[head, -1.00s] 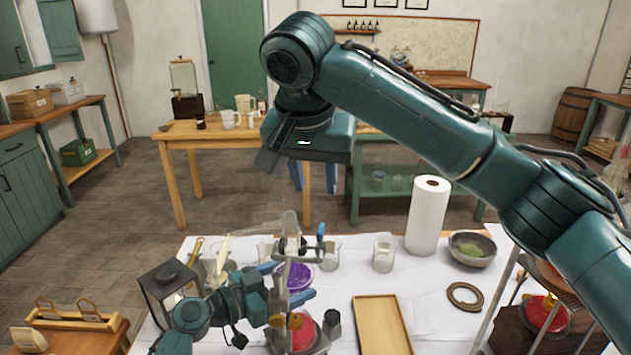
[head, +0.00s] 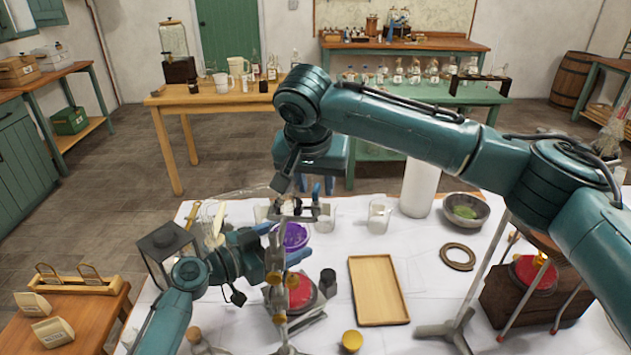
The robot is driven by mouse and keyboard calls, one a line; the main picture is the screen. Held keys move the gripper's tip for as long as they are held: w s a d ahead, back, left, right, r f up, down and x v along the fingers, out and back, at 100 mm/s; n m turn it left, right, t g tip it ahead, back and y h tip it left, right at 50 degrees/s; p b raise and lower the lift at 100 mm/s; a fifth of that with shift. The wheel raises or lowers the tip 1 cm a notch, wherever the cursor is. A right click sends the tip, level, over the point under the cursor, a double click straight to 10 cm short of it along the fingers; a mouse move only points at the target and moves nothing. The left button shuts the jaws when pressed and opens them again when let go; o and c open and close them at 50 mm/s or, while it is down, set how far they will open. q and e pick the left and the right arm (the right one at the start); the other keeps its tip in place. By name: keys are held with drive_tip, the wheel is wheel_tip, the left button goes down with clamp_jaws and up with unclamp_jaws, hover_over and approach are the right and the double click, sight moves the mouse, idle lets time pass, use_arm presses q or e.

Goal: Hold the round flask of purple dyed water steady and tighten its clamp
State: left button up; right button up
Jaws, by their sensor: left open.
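The round flask of purple dyed water (head: 292,236) stands upright at the centre-left of the white-covered table, partly hidden by my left gripper and stand parts. My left gripper (head: 284,242) is open, with its blue fingers on either side of the flask; I cannot tell whether they touch it. The clamp (head: 300,210) is a metal piece just above the flask. My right gripper (head: 316,185) points down just above the clamp, its blue fingers apart and nothing clearly between them.
Glass beakers (head: 380,215) stand behind. A tripod burner stand (head: 535,272) is at the far right.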

drive_tip(key=shift+f, duration=0.1)
clamp_jaws()
idle(0.3)
drive_tip(key=shift+m, duration=0.3)
drive_tip(key=m, duration=0.2)
drive_tip(key=m+g+h, duration=0.1)
drive_tip(key=m, duration=0.1)
drive_tip(key=shift+w+a+m+h, duration=0.1)
drive_tip(key=shift+a+m+h, duration=0.1)
drive_tip(key=shift+m+h, duration=0.15)
drive_tip(key=m+g+h, duration=0.1)
drive_tip(key=m, duration=0.2)
drive_tip(key=shift+w+m, duration=0.1)
drive_tip(key=shift+m, duration=0.15)
drive_tip(key=shift+m+g+h, duration=0.25)
drive_tip(key=shift+m+g, duration=0.35)
drive_tip(key=shift+m, duration=1)
drive_tip(key=shift+w, duration=0.1)
